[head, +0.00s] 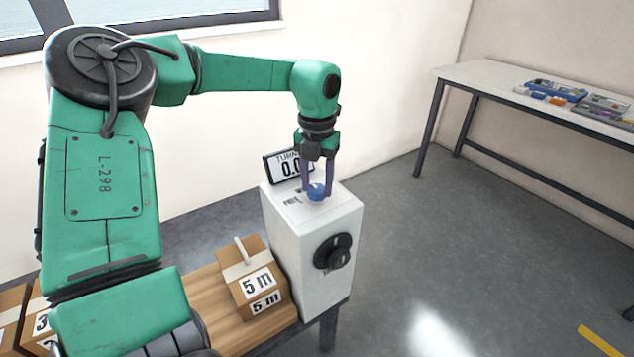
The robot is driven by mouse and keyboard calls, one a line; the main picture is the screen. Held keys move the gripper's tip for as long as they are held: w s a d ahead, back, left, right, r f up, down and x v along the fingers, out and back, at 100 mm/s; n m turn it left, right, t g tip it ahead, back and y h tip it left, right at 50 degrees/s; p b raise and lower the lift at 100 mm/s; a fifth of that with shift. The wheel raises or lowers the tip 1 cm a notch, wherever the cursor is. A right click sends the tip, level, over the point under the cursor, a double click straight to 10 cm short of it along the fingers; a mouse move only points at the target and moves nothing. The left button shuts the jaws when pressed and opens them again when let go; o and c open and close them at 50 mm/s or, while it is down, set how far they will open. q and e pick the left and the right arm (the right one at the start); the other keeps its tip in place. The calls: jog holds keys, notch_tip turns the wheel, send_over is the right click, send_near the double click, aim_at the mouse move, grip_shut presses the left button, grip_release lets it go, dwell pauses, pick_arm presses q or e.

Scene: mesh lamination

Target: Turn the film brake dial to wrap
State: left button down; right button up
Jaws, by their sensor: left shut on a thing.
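A white box-shaped unit (295,245) stands at the end of a wooden bench. A blue dial knob (318,191) sits on its top face, with small dark lettering beside it that I cannot read in full. My left gripper (317,187) points down from above, its two fingers shut on the blue knob, one on each side. Part of the knob is hidden by the fingers. A round black knob (334,252) is on the unit's front face. My right gripper is not in view.
A cardboard box marked "5 m" (252,279) stands on the wooden bench (219,314) left of the unit. More boxes (12,312) are at the lower left. A white table (481,81) with trays of parts is at the right. The floor between is clear.

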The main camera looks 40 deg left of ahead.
aim_at(317, 188)
pick_arm(q)
jog(key=shift+r, duration=0.1)
jog(key=shift+c, duration=1.6)
grip_release()
notch_tip(317, 188, up, 14)
jog(key=shift+r+p, duration=0.25)
jog(key=shift+p, duration=0.15)
jog(key=shift+f, duration=0.1)
